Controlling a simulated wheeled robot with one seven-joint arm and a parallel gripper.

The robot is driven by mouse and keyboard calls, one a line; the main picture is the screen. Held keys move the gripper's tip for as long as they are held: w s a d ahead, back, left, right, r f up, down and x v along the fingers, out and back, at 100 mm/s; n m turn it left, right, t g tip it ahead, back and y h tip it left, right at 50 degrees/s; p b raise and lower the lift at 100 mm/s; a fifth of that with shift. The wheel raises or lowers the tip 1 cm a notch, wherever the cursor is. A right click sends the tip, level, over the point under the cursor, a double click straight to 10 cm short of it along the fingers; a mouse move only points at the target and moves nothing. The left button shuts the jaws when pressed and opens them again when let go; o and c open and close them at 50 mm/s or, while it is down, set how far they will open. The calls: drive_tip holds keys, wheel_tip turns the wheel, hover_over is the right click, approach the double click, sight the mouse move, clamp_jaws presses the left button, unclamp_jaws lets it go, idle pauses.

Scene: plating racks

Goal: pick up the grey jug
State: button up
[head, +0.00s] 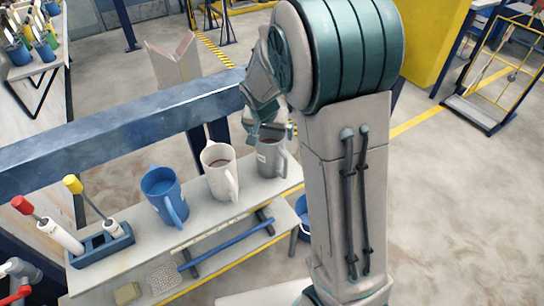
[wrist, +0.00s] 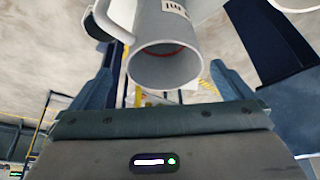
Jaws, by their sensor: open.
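The grey jug (head: 268,160) stands upright at the right end of the rack's top shelf in the head view, partly hidden by my arm. In the wrist view the grey jug (wrist: 165,66) shows its open mouth, a pale label and its handle at the left. My gripper (head: 268,131) is just above and behind the jug's rim in the head view. In the wrist view my gripper (wrist: 168,72) is open, with one finger to each side of the jug and visible gaps between. I cannot tell how deep the jug sits between the fingers.
A blue jug (head: 163,192) and a blue holder (head: 104,243) with capped tools stand further left. A blue beam (head: 120,128) runs behind the shelf (head: 205,218).

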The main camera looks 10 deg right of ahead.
sight(270, 139)
drive_tip(key=shift+p+x, duration=0.5)
drive_tip(key=shift+x, duration=2.65)
drive_tip(key=shift+w+a, duration=0.15)
drive_tip(key=c, duration=1.3)
